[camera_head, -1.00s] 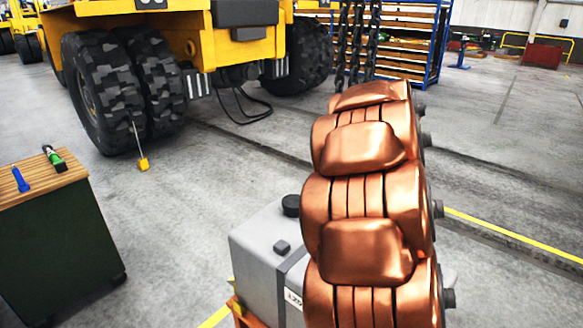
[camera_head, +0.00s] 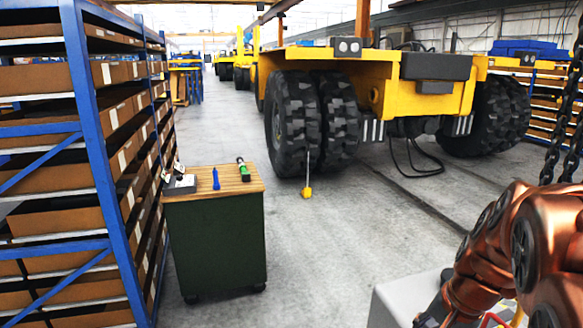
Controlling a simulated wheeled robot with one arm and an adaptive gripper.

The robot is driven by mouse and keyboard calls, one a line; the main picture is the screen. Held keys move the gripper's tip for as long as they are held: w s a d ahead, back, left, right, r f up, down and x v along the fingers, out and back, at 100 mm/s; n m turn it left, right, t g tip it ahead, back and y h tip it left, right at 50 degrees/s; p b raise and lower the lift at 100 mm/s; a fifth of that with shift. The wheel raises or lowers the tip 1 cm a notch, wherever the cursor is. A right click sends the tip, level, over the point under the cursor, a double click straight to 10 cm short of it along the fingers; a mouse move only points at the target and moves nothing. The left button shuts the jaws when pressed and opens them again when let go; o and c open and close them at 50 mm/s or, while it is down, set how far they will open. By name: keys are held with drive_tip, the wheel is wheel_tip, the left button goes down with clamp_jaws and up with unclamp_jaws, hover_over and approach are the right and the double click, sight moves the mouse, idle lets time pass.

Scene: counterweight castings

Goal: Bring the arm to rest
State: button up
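My copper-coloured arm is at the lower right, folded and cut by the right and bottom edges. Its round dark joint caps face the camera. A dark part at its lower end looks like my gripper (camera_head: 430,316), at the bottom edge in front of a grey box. It is small and partly cut off, so I cannot tell whether its fingers are open or shut. I see nothing held in it.
The grey box (camera_head: 390,306) stands low beside my arm. A green cabinet (camera_head: 218,245) with tools on its wooden top stands at centre left. A blue-framed shelf rack (camera_head: 85,120) fills the left. A yellow vehicle (camera_head: 400,97) and chains (camera_head: 556,140) are beyond.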

drive_tip(key=s+a+f+n+g, duration=0.1)
drive_tip(key=s+a+n, duration=0.2)
drive_tip(key=s, duration=0.3)
drive_tip(key=s+a+f+n+g, duration=0.1)
drive_tip(key=s+a+n, duration=0.2)
drive_tip(key=s, duration=0.3)
drive_tip(key=s+a+f+n+g+h, duration=0.1)
drive_tip(key=s+a+f+n+g, duration=0.1)
drive_tip(key=s, duration=0.4)
drive_tip(key=shift+s+a+n, duration=0.15)
drive_tip(key=shift+a+n, duration=0.5)
drive_tip(key=shift+n, duration=0.15)
